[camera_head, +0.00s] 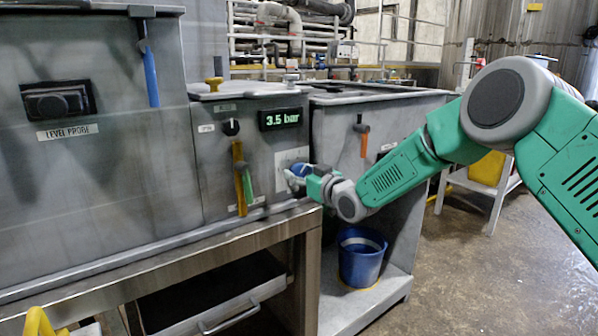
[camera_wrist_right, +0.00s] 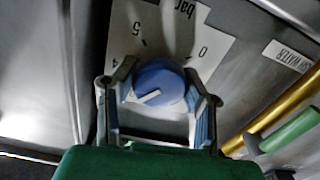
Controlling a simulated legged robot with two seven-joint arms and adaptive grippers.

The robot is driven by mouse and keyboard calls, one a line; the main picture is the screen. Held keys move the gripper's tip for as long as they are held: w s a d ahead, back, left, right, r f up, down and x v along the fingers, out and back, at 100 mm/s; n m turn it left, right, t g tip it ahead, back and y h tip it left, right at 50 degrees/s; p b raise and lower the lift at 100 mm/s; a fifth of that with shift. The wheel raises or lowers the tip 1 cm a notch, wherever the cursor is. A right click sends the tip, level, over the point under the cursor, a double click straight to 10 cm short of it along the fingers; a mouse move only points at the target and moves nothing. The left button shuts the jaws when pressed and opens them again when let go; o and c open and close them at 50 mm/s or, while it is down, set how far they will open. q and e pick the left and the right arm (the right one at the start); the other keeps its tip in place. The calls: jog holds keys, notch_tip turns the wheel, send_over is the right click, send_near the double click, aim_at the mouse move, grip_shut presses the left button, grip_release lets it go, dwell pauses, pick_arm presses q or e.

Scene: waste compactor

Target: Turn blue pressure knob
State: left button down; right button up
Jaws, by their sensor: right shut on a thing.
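The blue pressure knob (camera_wrist_right: 157,84) has a white pointer line and sits on a white dial plate (camera_wrist_right: 128,30) marked "bar" with numbers. In the head view the knob (camera_head: 300,170) is partly hidden by my right gripper (camera_head: 297,177). My right gripper (camera_wrist_right: 160,92) is shut on the knob, one finger on each side of it. My left gripper is not in view.
A yellow pipe with a green lever (camera_head: 247,182) is left of the knob. A black selector (camera_head: 231,127) is above it. A blue bucket (camera_head: 361,256) stands on a low shelf below. An orange-handled lever (camera_head: 363,140) is on the panel to the right.

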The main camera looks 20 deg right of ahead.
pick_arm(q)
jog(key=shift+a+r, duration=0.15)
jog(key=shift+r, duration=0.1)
pick_arm(e)
jog(key=n, duration=0.2)
jog(key=shift+s+f+n, duration=0.1)
jog(key=shift+f+n, duration=0.05)
jog(key=shift+n, duration=0.25)
jog(key=o, duration=1.2)
jog(key=shift+o, duration=0.2)
jog(key=shift+d, duration=0.1)
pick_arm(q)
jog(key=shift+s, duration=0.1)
pick_arm(e)
jog(key=shift+s+d, duration=0.1)
jog(key=shift+s, duration=0.2)
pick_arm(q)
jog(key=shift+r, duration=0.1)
pick_arm(e)
jog(key=v, duration=1.1)
jog(key=shift+s, duration=0.2)
jog(key=shift+d, duration=0.1)
